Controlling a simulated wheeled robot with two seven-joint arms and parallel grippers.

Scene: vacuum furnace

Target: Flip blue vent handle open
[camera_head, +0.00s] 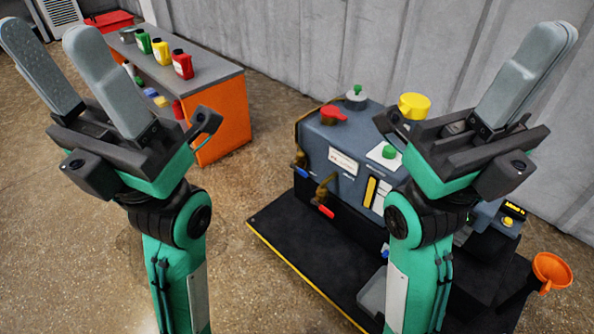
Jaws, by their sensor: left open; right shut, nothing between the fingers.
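The blue vent handle (302,172) is a small lever on a brass valve at the left side of the grey-blue vacuum machine (349,140). Its exact angle is too small to tell. My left gripper (50,33) is raised at the upper left, open and empty, well to the left of the handle. My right gripper (552,40) is raised at the upper right, its fingers shut together with nothing held. Both are apart from the machine. My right arm hides part of the machine's right side.
A red handle (327,211) sits on a second brass valve close by. The machine stands on a black base (290,232) with a yellow edge. An orange funnel (551,270) is at right. An orange cabinet (222,122) with bottles stands behind; floor between is clear.

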